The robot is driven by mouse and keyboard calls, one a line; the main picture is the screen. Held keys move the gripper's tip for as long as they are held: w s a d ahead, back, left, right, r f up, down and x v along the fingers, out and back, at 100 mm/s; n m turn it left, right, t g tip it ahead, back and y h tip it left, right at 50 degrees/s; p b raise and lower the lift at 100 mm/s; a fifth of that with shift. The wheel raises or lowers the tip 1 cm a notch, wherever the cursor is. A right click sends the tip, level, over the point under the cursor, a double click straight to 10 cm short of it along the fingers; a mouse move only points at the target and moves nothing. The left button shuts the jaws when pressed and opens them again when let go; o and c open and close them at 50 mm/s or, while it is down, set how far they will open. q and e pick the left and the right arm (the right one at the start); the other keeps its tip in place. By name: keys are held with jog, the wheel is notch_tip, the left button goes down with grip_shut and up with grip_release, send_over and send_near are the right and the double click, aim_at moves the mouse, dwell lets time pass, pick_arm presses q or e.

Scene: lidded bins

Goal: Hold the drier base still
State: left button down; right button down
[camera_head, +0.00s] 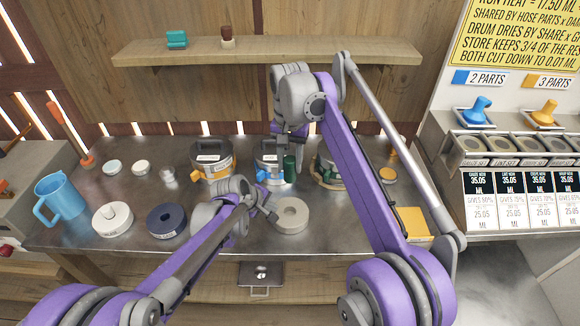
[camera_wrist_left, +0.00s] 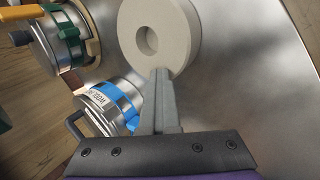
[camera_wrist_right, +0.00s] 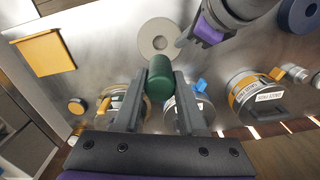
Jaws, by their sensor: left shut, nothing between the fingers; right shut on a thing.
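A pale grey round disc with a central hole (camera_head: 291,215), which I take for the drier base, lies on the metal bench. It also shows in the left wrist view (camera_wrist_left: 187,45). My right gripper (camera_wrist_right: 159,74) is shut on a dark green cylinder (camera_wrist_right: 160,80), held upright in the head view (camera_head: 290,168) behind the disc. The cylinder stands in front of the blue-banded canister (camera_wrist_left: 117,104).
A yellow-banded canister (camera_head: 211,158) and a green-banded canister (camera_head: 327,172) flank the blue one. A white disc (camera_head: 112,218), a navy disc (camera_head: 167,220) and a blue jug (camera_head: 62,196) stand left. A yellow block (camera_head: 411,222) lies right. Bare bench lies around the grey disc.

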pick_arm(q)
jog(key=shift+r, duration=0.1)
pick_arm(e)
jog(key=shift+r, duration=0.15)
